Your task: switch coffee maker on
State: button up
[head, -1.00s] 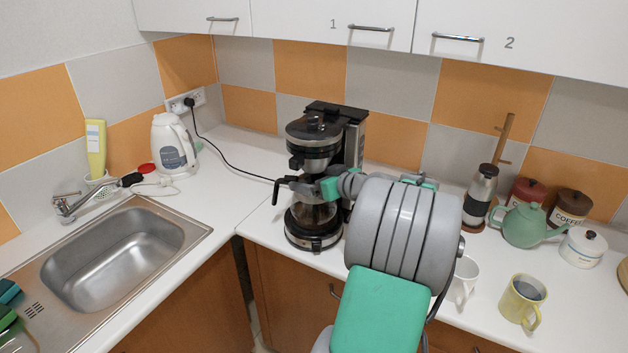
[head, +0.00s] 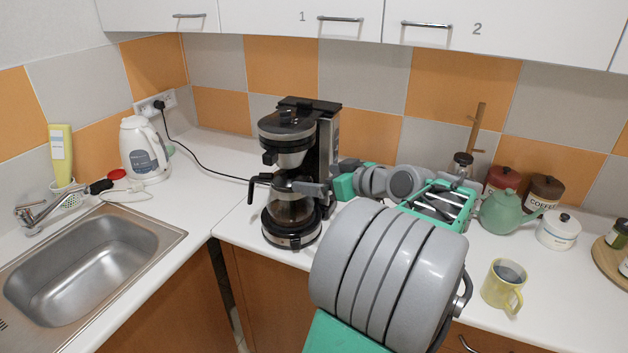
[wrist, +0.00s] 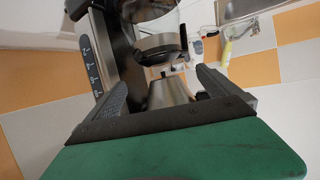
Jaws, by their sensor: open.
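The coffee maker (head: 290,133) is black and silver and stands upright on the counter in the corner area. Its glass carafe (head: 290,210) sits on the round base, with a black handle to the left. A dark side panel with small white marks (wrist: 90,65) shows left of the fingers. Whether the fingers touch the machine cannot be told.
A white kettle (head: 144,150) and a sink (head: 95,250) are to the left. A teapot (head: 500,215), a yellow mug (head: 504,286) and canisters (head: 545,192) stand to the right. A black cord runs behind the coffee maker.

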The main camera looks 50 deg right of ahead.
aim_at(296, 245)
jog(key=z, duration=1.3)
